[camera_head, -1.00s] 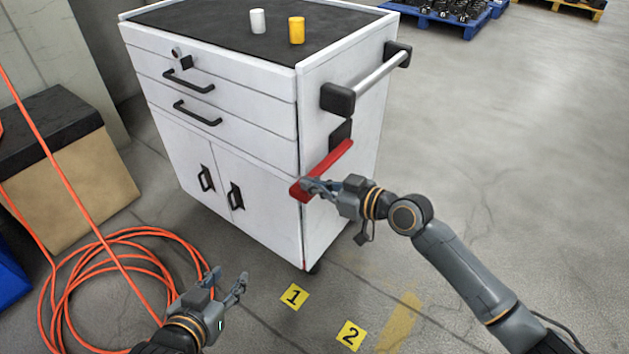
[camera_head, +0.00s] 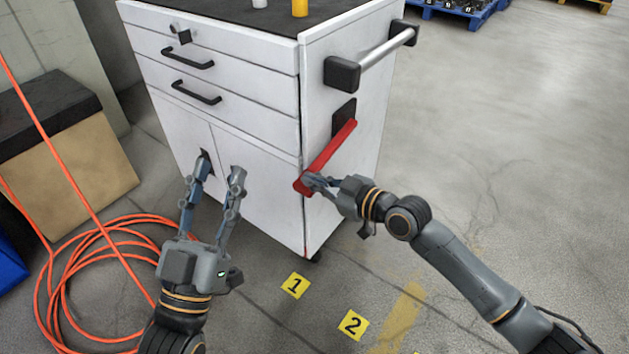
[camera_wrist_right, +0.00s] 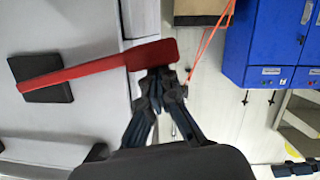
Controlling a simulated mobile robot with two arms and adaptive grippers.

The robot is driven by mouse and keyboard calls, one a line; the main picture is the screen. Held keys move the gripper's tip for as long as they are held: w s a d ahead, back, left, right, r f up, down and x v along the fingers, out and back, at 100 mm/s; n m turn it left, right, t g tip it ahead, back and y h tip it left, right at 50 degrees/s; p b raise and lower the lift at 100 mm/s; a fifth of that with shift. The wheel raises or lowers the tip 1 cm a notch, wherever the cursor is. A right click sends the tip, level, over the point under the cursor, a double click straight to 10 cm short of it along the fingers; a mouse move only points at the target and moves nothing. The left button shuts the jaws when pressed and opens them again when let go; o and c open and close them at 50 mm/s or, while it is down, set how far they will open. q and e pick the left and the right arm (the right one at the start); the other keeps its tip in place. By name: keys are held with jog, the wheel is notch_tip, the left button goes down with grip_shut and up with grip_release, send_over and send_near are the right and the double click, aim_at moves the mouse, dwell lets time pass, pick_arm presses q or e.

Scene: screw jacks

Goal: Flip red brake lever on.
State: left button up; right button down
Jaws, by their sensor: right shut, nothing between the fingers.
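The red brake lever (camera_head: 328,157) is mounted on a black plate (camera_head: 343,117) on the right side of the white cabinet (camera_head: 330,217). It slants down towards the cabinet's front corner. My right gripper (camera_head: 307,182) is shut and empty, its tips at the lever's lower end. In the right wrist view the red lever (camera_wrist_right: 100,68) runs across to the closed fingertips (camera_wrist_right: 158,76), which appear to touch or nearly touch its wide end. My left gripper (camera_head: 221,170) is open and empty, its fingers spread in front of the cabinet's lower doors.
A push handle (camera_head: 388,48) juts from the cabinet's side above the lever. An orange hose (camera_head: 95,255) lies coiled on the floor at left, near a cardboard box (camera_head: 75,190). Yellow floor markers (camera_head: 295,285) lie in front.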

jog(key=shift+d+f, duration=0.1)
jog(key=shift+f, duration=0.5)
jog(key=shift+s, duration=0.1)
pick_arm(q)
notch_tip(320, 180, down, 8)
jog(key=w+r+g+y+p, duration=0.1)
jog(key=w+g+y+p, duration=0.1)
jog(key=g, duration=0.3)
pick_arm(e)
notch_tip(320, 180, up, 3)
jog(key=shift+f, duration=0.2)
jog(key=shift+s+a+r+p, duration=0.15)
jog(key=shift+a+r+p, duration=0.05)
jog(key=shift+r+p, duration=0.4)
jog(key=shift+s+a+r+p, duration=0.1)
jog(key=shift+a+r+p, duration=0.05)
jog(key=shift+r+p, duration=0.4)
pick_arm(q)
jog(key=s+a+f+g+y, duration=0.1)
jog(key=s+a+f+g, duration=0.1)
jog(key=s+f+g, duration=0.2)
jog(key=s+a+f+g+y+p, duration=0.1)
jog(key=s+f+g, duration=0.3)
jog(key=f, duration=0.7)
jog(key=shift+a+f+n+g+y, duration=0.15)
jog(key=shift+a+n+g+y, duration=0.4)
jog(key=shift+g, duration=0.55)
pick_arm(e)
jog(key=v, duration=1)
